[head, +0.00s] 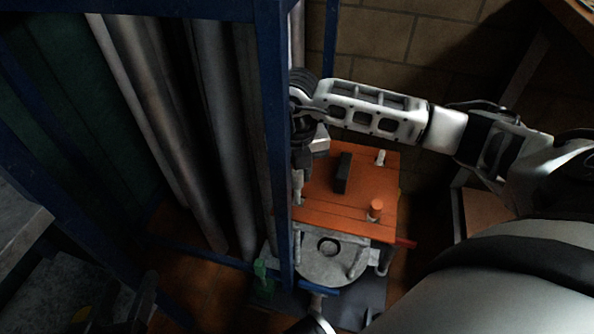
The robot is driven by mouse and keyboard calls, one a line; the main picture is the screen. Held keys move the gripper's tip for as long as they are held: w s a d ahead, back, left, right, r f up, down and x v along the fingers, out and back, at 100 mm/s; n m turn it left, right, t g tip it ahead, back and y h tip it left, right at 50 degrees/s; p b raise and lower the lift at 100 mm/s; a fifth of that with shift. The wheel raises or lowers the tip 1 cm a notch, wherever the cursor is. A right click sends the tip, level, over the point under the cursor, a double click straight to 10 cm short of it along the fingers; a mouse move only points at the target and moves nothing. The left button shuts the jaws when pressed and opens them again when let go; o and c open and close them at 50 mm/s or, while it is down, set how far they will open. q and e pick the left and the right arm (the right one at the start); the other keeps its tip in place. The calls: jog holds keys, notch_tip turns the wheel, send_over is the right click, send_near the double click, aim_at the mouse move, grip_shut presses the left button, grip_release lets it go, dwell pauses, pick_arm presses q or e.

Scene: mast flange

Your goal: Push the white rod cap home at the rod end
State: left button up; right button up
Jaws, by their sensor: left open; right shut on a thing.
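My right gripper (302,160) is at the left edge of an orange plate (335,205), pointing down and partly hidden by the blue post. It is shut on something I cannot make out. A grey rod end (298,186) stands just below it. A small white upright piece (380,157) stands at the plate's back right corner, apart from the gripper. It looks like a white rod cap, but its seating is too small to tell. I cannot make out my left gripper.
A blue post (272,110) stands close left of the plate. A black block (343,173) lies on the plate. A grey round flange (330,258) is below in front, with a green piece (262,275) at its left.

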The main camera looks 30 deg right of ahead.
aim_at(297, 188)
dwell(1.0)
jog(key=shift+f+b, duration=1.6)
jog(key=shift+f, duration=0.75)
jog(key=o, duration=1)
jog(key=shift+o, duration=0.2)
